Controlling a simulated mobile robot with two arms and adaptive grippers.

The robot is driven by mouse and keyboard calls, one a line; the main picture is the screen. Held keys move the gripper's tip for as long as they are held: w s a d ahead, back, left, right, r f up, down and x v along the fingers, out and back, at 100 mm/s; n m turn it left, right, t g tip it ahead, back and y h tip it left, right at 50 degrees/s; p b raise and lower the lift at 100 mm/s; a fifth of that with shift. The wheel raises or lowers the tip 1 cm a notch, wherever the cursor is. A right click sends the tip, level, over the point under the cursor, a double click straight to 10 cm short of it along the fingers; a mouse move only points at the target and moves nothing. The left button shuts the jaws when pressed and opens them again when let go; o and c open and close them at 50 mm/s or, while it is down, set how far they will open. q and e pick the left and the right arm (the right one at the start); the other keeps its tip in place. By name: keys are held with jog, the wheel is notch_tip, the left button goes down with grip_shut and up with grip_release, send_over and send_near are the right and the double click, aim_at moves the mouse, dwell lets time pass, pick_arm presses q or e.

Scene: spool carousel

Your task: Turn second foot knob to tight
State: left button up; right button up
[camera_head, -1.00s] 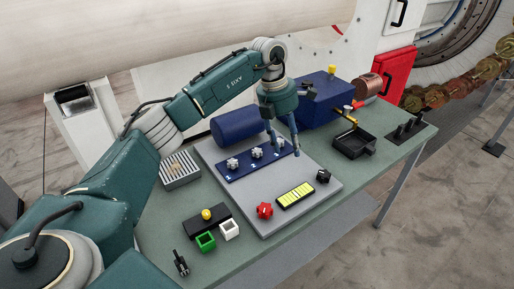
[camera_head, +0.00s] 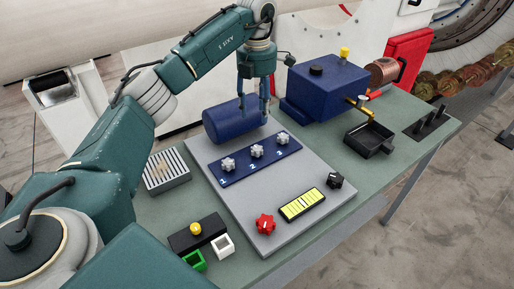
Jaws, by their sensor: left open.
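A dark blue foot panel (camera_head: 241,163) on the grey plate carries a row of three pale star-shaped knobs with white number marks beside them. The second foot knob (camera_head: 256,151) is the middle one, between the first knob (camera_head: 228,164) at left and the third knob (camera_head: 282,138) at right. My left gripper (camera_head: 254,110) points down with fingers apart and nothing between them. It appears behind and above the panel, in front of the blue cylinder, touching no knob. My right gripper is out of view.
The grey plate (camera_head: 250,203) also bears a red knob (camera_head: 265,224), a yellow-green display (camera_head: 302,205) and a black knob (camera_head: 334,180). A blue cylinder (camera_head: 222,124) lies behind the panel. A blue box (camera_head: 325,90) and black tray (camera_head: 369,140) stand right.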

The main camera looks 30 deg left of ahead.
pick_arm(q)
jog(key=b, duration=0.3)
send_over(257, 148)
notch_tip(257, 148, down, 4)
jog(key=f, duration=0.1)
notch_tip(257, 148, down, 2)
jog(key=shift+s+p, duration=0.1)
jog(key=shift+p, duration=0.25)
notch_tip(257, 148, down, 7)
jog(key=shift+f+p, duration=0.1)
jog(key=shift+p, duration=0.9)
jog(key=shift+f, duration=0.55)
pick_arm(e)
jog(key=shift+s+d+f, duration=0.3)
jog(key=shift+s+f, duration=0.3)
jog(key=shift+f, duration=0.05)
pick_arm(q)
grip_shut()
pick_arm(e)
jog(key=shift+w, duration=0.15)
